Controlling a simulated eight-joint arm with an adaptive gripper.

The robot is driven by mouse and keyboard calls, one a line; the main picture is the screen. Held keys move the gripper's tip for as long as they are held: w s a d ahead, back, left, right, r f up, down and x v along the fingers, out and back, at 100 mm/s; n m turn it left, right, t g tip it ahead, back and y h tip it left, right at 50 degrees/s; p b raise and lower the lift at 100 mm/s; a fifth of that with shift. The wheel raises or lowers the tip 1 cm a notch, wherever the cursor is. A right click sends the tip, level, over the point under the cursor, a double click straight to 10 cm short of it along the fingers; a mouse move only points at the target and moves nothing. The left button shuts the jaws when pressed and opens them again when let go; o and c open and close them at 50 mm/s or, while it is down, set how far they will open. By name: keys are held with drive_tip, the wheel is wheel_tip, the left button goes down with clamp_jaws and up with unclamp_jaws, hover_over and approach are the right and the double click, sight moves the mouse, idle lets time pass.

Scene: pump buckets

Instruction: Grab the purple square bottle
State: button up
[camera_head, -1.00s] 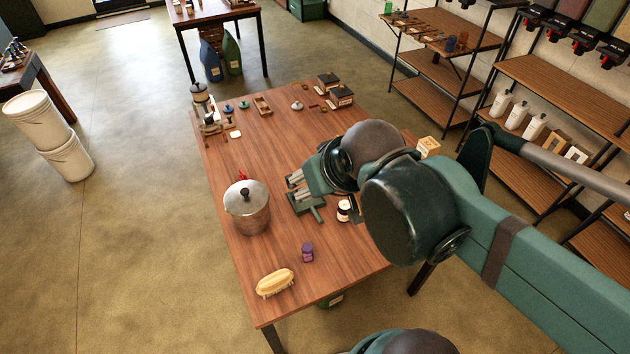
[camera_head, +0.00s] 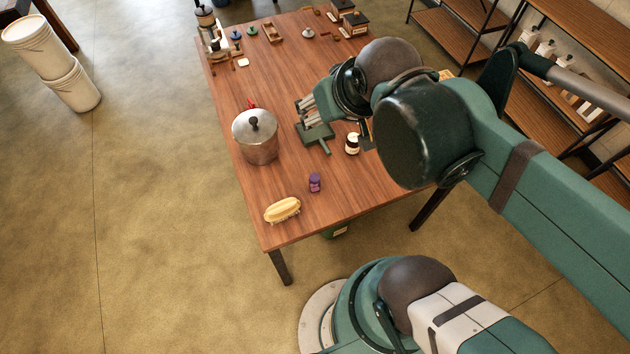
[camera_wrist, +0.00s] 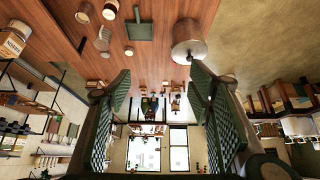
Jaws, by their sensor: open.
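The purple square bottle (camera_head: 315,183), small with a dark purple cap, stands upright near the front edge of the wooden table (camera_head: 285,75). My gripper (camera_head: 303,108) is over the table, farther back than the bottle and apart from it. In the wrist view my gripper (camera_wrist: 160,115) has its two patterned fingers wide apart with nothing between them. I cannot make out the bottle in the wrist view.
A lidded metal pot (camera_head: 256,138) stands left of my gripper, also in the wrist view (camera_wrist: 188,42). Table around the bottle is clear.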

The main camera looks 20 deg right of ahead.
idle(0.4)
drive_tip(key=c, duration=0.4)
drive_tip(key=shift+f, duration=0.1)
drive_tip(key=n+g+b, duration=0.7)
drive_tip(key=n+b, duration=0.7)
drive_tip(key=n, duration=0.2)
hover_over(314, 177)
wheel_tip(314, 177, down, 34)
drive_tip(key=shift+f+n, duration=0.3)
drive_tip(key=shift+f, duration=0.3)
drive_tip(key=shift+f, duration=0.1)
